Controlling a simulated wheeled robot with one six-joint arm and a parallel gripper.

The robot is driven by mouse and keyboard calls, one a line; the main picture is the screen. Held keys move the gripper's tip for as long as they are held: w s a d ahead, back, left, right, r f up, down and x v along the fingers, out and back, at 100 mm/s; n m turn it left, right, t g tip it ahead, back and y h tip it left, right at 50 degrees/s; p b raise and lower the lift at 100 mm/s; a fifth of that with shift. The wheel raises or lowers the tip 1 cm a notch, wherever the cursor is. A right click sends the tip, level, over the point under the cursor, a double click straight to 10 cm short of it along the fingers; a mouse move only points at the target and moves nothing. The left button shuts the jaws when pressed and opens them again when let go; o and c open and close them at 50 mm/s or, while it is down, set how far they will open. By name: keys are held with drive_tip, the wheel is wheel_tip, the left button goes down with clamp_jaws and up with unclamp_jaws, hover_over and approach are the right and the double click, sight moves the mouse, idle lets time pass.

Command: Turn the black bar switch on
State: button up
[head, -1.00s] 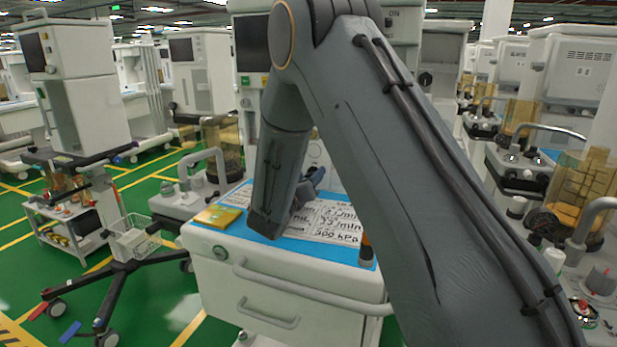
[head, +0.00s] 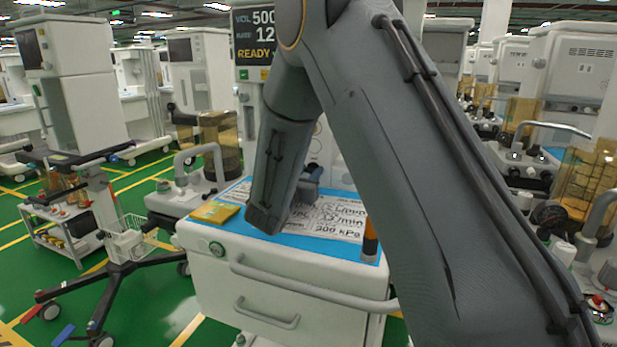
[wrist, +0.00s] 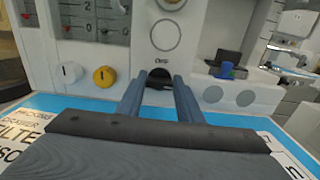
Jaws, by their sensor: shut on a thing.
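The black bar switch (wrist: 160,74) sits low on the white front panel of the anaesthesia machine, in the middle of the wrist view. My gripper (wrist: 158,80) reaches straight at it, one finger on each side, and is shut on it. The fingers partly hide the bar, so its exact angle is hard to tell. In the head view my gripper (head: 311,176) is mostly hidden behind my arm, and the switch is hidden there. The machine's screen (head: 255,45) is lit and reads VOL 500, 12 and READY.
A white and a yellow knob (wrist: 104,76) are left of the switch. A blue and black fitting (wrist: 228,70) is to its right. On the blue worktop (head: 236,193) lie a yellow packet (head: 214,212) and printed sheets (head: 335,219). An orange-and-black object (head: 370,238) stands at the front right.

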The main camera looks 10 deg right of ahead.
drive_tip(key=o, duration=1.1)
drive_tip(key=v, duration=0.7)
drive_tip(key=shift+s+a, duration=0.2)
drive_tip(key=shift+s, duration=0.15)
